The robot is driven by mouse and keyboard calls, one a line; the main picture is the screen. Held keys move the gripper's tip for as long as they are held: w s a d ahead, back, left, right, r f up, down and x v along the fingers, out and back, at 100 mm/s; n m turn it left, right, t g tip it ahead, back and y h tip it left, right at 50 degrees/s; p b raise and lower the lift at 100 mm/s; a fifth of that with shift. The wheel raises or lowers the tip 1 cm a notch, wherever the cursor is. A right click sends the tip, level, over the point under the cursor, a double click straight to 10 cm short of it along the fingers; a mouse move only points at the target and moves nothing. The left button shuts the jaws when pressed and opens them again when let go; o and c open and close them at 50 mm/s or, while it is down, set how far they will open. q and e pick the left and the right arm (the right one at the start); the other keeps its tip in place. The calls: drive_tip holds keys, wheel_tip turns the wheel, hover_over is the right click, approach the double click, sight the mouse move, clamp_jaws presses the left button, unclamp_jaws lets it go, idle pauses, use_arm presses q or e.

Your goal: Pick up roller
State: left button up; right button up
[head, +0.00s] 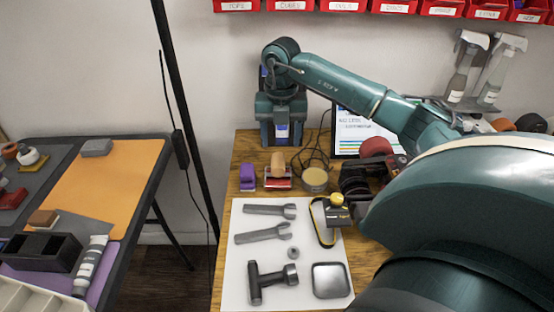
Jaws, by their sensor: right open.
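A small thing with a wooden handle and a red lower part (278,178) stands on the wooden workbench, behind the white mat. It may be the roller, but its shape is too small to be sure. My right gripper (282,142) hangs downward near the bench's back edge, just above and behind the wooden handle in the picture. It is open, and I see nothing held in it. I cannot tell how far it is from the handle. My left gripper is not in view.
The white mat (238,218) holds wrenches, a black T-shaped tool (255,284) and a metal tray (329,281). My right arm hides the bench's right side. A second table (130,185) stands left.

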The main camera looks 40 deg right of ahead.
sight(278, 159)
drive_tip(key=shift+w+a+f, duration=0.1)
drive_tip(key=shift+f, duration=1.65)
drive_tip(key=shift+w+a+f, duration=0.1)
drive_tip(key=shift+f, duration=1.65)
drive_tip(key=shift+c, duration=0.5)
drive_tip(key=c, duration=1)
drive_tip(key=shift+c, duration=0.5)
drive_tip(key=shift+r, duration=0.15)
wheel_tip(278, 159, up, 10)
